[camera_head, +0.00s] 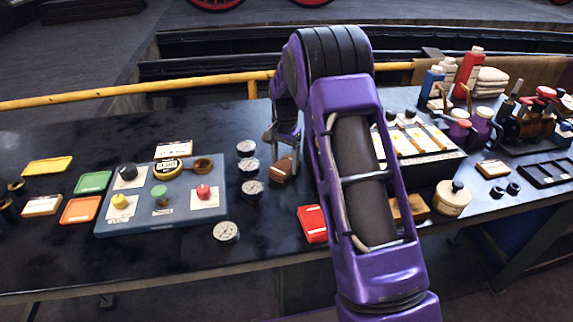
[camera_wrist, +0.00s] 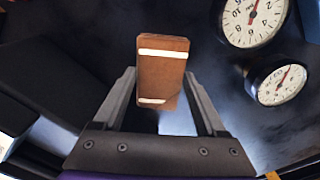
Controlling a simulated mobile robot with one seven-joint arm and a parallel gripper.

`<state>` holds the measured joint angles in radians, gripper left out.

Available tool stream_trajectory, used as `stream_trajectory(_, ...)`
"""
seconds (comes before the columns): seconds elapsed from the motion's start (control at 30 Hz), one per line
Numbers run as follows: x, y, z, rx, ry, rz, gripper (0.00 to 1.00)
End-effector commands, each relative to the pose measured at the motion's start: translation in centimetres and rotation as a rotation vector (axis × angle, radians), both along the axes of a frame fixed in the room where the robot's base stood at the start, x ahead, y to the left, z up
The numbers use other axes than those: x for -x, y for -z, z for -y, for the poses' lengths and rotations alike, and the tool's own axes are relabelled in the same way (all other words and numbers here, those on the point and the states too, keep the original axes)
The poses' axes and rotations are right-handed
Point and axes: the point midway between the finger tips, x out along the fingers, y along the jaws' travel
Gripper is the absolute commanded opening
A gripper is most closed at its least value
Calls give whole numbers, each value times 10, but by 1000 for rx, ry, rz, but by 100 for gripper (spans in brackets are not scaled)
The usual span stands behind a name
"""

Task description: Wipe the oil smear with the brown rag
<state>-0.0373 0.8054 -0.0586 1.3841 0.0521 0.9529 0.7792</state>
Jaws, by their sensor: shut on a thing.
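The brown rag (camera_wrist: 163,72) is a folded block with white stripes, between the two fingers of my gripper (camera_wrist: 160,82) in the wrist view. My gripper is shut on it. In the head view the brown rag (camera_head: 282,171) shows under my gripper (camera_head: 283,150), low at the dark bench top (camera_head: 275,220), just right of the gauges. I cannot tell whether the rag touches the bench. I cannot make out the oil smear for certain; the bench has patchy sheen, and a pale patch shows just below the rag in the wrist view.
Several dial gauges (camera_head: 249,167) stand close left of my gripper. A red folded cloth (camera_head: 312,223) lies near the front edge. A blue-grey board with knobs (camera_head: 150,221) is at left. A tray (camera_head: 432,165), bottles (camera_head: 468,75) and a round container (camera_head: 452,200) are at right.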

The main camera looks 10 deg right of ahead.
Motion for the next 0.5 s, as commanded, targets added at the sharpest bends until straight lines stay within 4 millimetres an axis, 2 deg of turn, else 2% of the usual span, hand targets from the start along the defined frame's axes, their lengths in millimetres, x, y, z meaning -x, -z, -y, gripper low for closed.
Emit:
stream_trajectory(0.23, -9, 3, 0, 1, 0, -1, 30)
stream_trajectory(0.5, -32, 2, 0, 1, 0, -2, 30)
